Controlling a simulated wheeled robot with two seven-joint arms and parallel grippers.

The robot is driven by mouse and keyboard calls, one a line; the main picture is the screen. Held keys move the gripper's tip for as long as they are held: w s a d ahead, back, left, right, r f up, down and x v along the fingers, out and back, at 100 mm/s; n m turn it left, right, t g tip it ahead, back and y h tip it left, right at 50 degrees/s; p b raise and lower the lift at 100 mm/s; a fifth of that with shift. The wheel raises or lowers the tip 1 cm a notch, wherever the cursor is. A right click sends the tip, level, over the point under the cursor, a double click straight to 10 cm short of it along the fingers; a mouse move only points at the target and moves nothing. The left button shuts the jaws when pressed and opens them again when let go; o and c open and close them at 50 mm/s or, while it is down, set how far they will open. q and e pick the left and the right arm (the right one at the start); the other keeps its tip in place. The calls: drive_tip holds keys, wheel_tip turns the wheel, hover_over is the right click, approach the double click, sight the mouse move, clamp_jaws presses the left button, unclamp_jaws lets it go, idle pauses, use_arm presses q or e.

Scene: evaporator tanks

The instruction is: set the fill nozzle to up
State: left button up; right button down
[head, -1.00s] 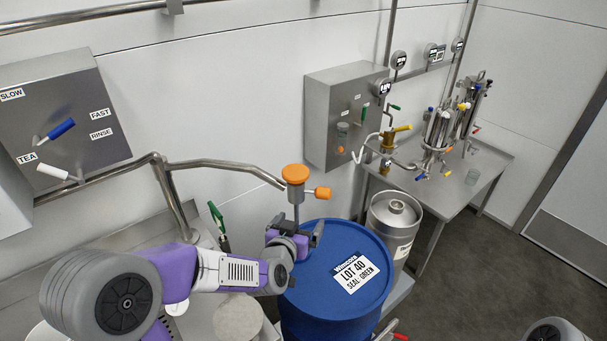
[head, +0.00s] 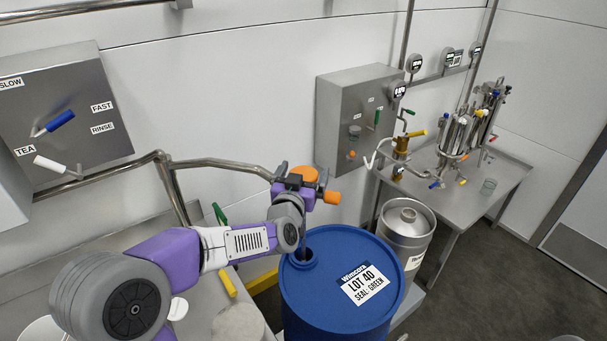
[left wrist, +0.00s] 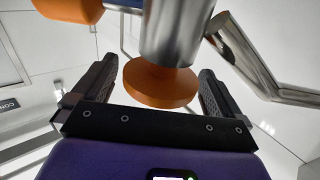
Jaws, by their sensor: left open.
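The fill nozzle has an orange cap (head: 305,174) and an orange side knob (head: 332,197). It stands at the end of a steel pipe (head: 222,165), above the blue drum (head: 322,301). Its thin lower stem runs down toward the drum's bung opening (head: 302,259); whether it goes in I cannot tell. My left gripper (head: 299,178) is open at the cap's height. In the left wrist view, the fingers (left wrist: 157,90) are on either side of the orange cap (left wrist: 160,86), with gaps showing. The steel body (left wrist: 178,30) shows beyond it. My right gripper is out of view.
A grey panel (head: 60,110) with blue and white levers is on the left wall. A steel keg (head: 406,232) stands right of the drum. A second wall box (head: 350,110) and a steel table (head: 505,185) with equipment stand behind.

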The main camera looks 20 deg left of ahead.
use_arm(q)
drive_tip(key=shift+c, duration=0.5)
drive_tip(key=c, duration=1.3)
wheel_tip(320, 180, up, 27)
drive_tip(key=p, duration=2)
drive_tip(key=shift+p, duration=0.4)
drive_tip(key=o, duration=1.4)
drive_tip(key=shift+f, duration=0.2)
drive_tip(key=shift+s, duration=0.1)
